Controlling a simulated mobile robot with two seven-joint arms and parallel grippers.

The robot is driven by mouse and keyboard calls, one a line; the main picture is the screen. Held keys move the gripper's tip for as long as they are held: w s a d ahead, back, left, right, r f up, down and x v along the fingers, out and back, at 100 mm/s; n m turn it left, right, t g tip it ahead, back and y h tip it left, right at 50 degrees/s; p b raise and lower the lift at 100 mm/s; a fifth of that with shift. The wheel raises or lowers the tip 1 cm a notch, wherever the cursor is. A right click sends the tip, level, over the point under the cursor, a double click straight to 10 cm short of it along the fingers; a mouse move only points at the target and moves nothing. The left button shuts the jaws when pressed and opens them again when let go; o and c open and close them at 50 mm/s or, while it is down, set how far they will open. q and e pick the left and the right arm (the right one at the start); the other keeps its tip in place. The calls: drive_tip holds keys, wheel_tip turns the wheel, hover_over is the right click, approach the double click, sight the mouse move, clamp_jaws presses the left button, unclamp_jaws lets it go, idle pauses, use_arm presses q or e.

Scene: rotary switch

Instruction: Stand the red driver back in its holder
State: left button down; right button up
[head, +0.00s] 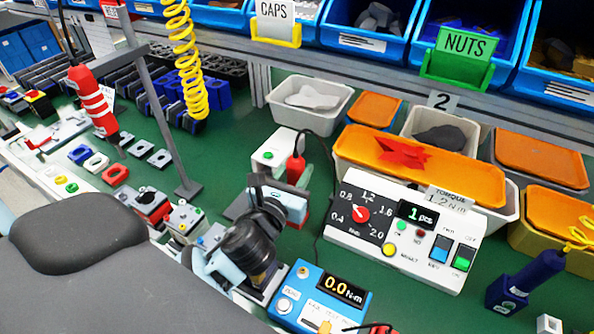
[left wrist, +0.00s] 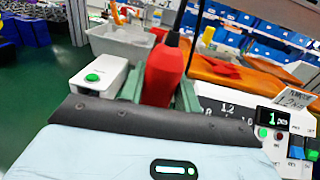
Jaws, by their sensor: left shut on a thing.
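My right gripper is not in view.
A white box with a green button (head: 268,153) stands just left of the driver. The white control box (head: 390,265) with dial and switches is to the right. A blue torque meter (head: 300,285) is in front. Another red driver (head: 92,98) hangs at left. Bins line the back.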

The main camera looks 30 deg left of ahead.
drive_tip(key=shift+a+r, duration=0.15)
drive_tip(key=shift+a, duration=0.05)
use_arm(q)
drive_tip(key=shift+f, duration=0.45)
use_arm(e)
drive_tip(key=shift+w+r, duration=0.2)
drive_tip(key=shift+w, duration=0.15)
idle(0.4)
use_arm(q)
drive_tip(key=c, duration=0.9)
unclamp_jaws()
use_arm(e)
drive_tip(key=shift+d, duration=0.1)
use_arm(q)
drive_tip(key=shift+f, duration=0.15)
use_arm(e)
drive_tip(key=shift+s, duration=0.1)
use_arm(q)
drive_tip(key=shift+s, duration=0.35)
drive_tip(key=s, duration=0.4)
drive_tip(key=s+d, duration=0.1)
drive_tip(key=s, duration=0.1)
drive_tip(key=shift+s, duration=0.5)
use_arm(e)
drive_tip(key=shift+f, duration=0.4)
